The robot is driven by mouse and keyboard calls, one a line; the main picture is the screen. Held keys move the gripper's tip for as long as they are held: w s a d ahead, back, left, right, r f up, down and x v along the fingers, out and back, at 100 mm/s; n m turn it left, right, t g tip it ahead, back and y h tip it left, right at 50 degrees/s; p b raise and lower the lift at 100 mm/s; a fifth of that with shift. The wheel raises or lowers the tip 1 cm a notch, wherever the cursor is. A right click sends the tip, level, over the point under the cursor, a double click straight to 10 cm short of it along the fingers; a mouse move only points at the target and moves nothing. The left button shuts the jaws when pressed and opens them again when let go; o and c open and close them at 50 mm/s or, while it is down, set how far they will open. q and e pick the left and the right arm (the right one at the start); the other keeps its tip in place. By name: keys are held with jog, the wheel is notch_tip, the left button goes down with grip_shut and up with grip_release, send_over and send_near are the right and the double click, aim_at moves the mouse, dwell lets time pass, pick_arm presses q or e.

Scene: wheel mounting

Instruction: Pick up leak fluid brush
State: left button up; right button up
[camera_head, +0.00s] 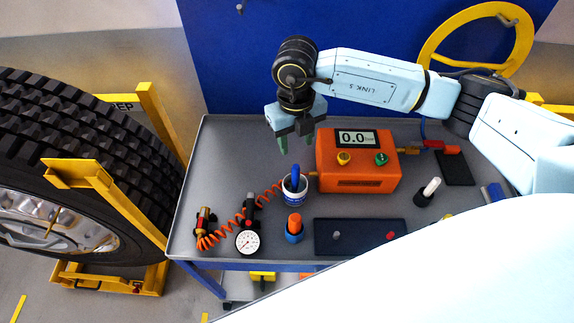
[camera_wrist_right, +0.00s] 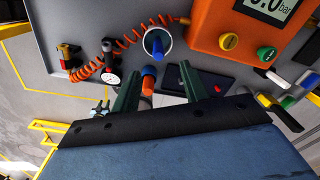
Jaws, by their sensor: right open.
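The leak fluid brush (camera_head: 296,173) stands with its blue handle up in a small white and blue cup (camera_head: 293,194) on the grey cart top. In the right wrist view the brush handle (camera_wrist_right: 157,46) shows inside the round cup rim (camera_wrist_right: 146,38). My right gripper (camera_head: 297,146) is open and empty, with its green fingers pointing down. It is above and behind the cup in the head view, apart from the brush. In the right wrist view the cup lies ahead of the two fingers (camera_wrist_right: 159,68). My left gripper is not in view.
An orange pressure box (camera_head: 357,180) stands right of the cup. An orange coiled hose (camera_head: 225,233) and a gauge (camera_head: 248,242) lie left. An orange and blue bottle (camera_head: 294,230) and a dark tray (camera_head: 362,248) are in front. A large tyre (camera_head: 90,140) stands left of the cart.

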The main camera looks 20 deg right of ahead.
aim_at(296, 175)
jog(key=f, duration=0.5)
jog(key=s+f, duration=0.1)
jog(key=f, duration=0.2)
jog(key=shift+w+f+p, duration=0.1)
jog(key=shift+f+p, duration=0.45)
jog(key=shift+f, duration=1.85)
grip_shut()
notch_tip(296, 175, up, 10)
jog(key=shift+r+b, duration=0.1)
jog(key=shift+b, duration=0.2)
jog(key=c, duration=0.6)
grip_release()
grip_shut()
